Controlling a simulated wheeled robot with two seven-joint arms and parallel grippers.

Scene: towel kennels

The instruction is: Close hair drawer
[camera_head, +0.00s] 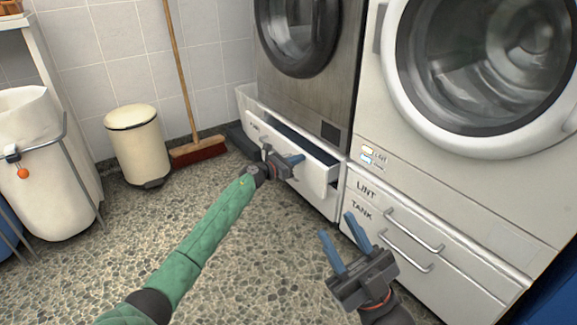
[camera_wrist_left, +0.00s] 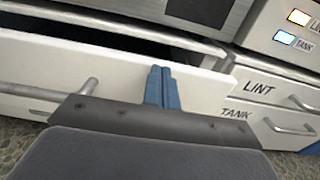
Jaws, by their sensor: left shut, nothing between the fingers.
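The hair drawer (camera_head: 318,176) under the dark grey machine is pulled out, with a dark gap showing behind its white front. In the left wrist view its front panel (camera_wrist_left: 110,65) stands out from the cabinet, with a bar handle (camera_wrist_left: 45,93) at the left. My left gripper (camera_head: 297,160) is shut and empty at the drawer front. Its blue fingertips (camera_wrist_left: 160,72) overlap the panel right of the handle; I cannot tell whether they touch it. My right gripper (camera_head: 337,224) is open and empty, in front of the lint and tank drawers, its fingers pointing up.
The lint and tank drawers (camera_head: 462,262) beside it, under the white machine (camera_head: 395,140), look shut, with bar handles protruding. A broom (camera_head: 197,150), a cream bin (camera_head: 137,145) and a white laundry hamper (camera_head: 40,170) stand at left. The pebbled floor (camera_head: 110,255) in front is mostly clear.

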